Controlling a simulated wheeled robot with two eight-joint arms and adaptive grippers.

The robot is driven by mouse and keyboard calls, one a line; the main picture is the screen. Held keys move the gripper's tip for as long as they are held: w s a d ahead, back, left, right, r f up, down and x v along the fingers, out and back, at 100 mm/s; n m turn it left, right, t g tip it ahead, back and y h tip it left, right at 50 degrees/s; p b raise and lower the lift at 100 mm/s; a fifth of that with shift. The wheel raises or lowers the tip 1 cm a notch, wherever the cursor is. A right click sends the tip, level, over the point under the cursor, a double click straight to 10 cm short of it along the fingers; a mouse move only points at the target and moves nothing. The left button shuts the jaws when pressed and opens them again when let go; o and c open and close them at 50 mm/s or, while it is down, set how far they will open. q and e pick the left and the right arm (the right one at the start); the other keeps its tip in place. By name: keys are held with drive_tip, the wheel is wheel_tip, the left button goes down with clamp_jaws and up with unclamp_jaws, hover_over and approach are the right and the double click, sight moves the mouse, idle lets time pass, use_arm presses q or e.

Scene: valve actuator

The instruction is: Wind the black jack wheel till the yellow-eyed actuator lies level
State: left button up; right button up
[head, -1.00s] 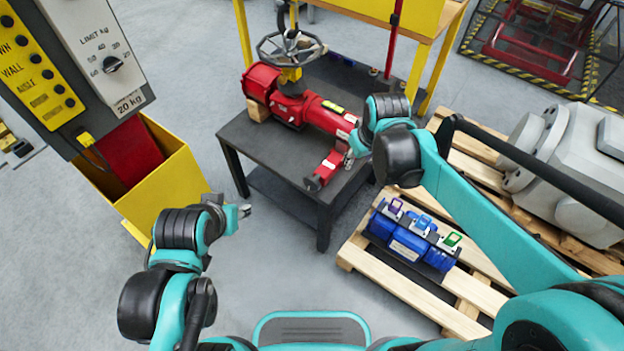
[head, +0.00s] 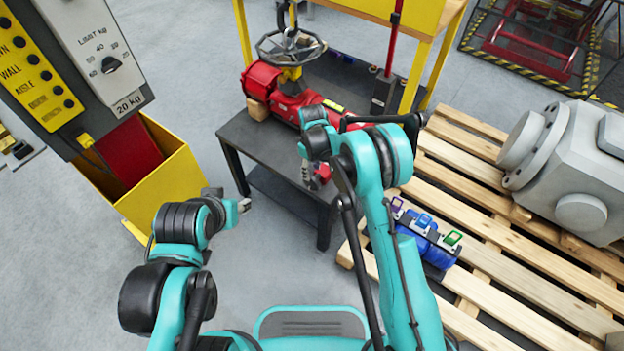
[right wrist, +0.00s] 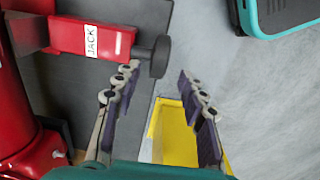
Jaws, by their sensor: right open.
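The red actuator (head: 262,80) with a yellow eye piece (head: 291,74) and a spoked handwheel (head: 291,46) lies on the dark bench; I cannot tell whether it is level. In the right wrist view the black jack wheel (right wrist: 160,56) sits at the end of the red arm labelled JACK (right wrist: 85,38). My right gripper (right wrist: 158,76) is open and empty, its fingertips close to the wheel, which lies near the left finger's tip. In the head view my right gripper (head: 308,174) largely covers the jack. My left gripper (head: 243,205) is away from the bench at left; its jaws are too small to judge.
A hook hangs over the actuator. A yellow bin (head: 165,185) and control panel stand at left. A pallet (head: 470,180) at right carries blue units (head: 432,246) and a grey machine (head: 570,165). The floor between bench and bin is clear.

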sight(312, 178)
wheel_tip(312, 178, down, 6)
drive_tip(key=shift+f+b, duration=0.15)
drive_tip(key=shift+b, duration=1)
clamp_jaws()
